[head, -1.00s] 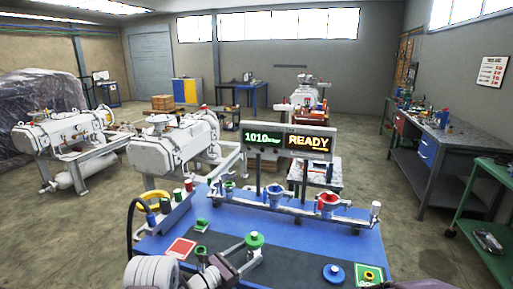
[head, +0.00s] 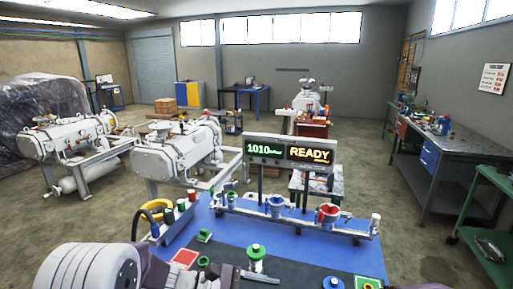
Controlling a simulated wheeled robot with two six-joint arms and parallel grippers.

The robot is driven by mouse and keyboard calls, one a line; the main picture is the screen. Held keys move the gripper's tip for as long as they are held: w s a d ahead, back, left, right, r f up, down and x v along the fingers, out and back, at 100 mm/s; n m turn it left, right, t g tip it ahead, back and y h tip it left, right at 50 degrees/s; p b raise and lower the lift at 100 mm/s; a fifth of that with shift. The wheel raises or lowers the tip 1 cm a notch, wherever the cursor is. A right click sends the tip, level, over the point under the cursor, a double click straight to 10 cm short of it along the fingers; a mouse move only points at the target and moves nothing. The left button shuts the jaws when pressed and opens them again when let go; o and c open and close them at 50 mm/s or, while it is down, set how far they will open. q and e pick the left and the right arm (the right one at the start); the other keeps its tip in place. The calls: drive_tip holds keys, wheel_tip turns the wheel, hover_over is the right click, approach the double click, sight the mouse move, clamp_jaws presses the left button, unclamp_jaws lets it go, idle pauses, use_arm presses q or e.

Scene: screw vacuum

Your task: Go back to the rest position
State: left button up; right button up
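My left arm (head: 90,270) comes in at the bottom left, its thick pale joint large in the picture. Its dark gripper parts (head: 218,273) reach along the bottom edge towards a green-topped piece (head: 257,251). That piece stands upright on the dark mat of the blue workbench (head: 223,227). I cannot tell whether the fingers touch it or whether they are open. My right gripper is not in view.
A pipe manifold with a blue funnel port (head: 275,205) and a red one (head: 328,213) runs along the bench. Behind it a display (head: 290,152) reads 1010 and READY. A red square (head: 184,258) and a blue knob (head: 333,283) lie near the front.

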use_arm(q)
drive_tip(key=s+a+f+m+g+y, duration=0.1)
drive_tip(key=s+a+f+m+y, duration=0.25)
drive_tip(key=s, duration=0.25)
drive_tip(key=s+a+f+m+g+y, duration=0.1)
drive_tip(key=s+a+f+m+y, duration=0.1)
drive_tip(key=s+a+m+y, duration=0.25)
drive_tip(key=a+f+m+t+y, duration=0.1)
drive_tip(key=a+f+m+y, duration=0.1)
drive_tip(key=a, duration=0.4)
drive_tip(key=a+f+m+t+y, duration=0.1)
drive_tip(key=a+f+m+y, duration=0.1)
drive_tip(key=a, duration=0.4)
drive_tip(key=shift+w+a+f+m+y+p, duration=0.2)
drive_tip(key=shift+w+m+y+p, duration=0.2)
drive_tip(key=shift+m+y, duration=0.35)
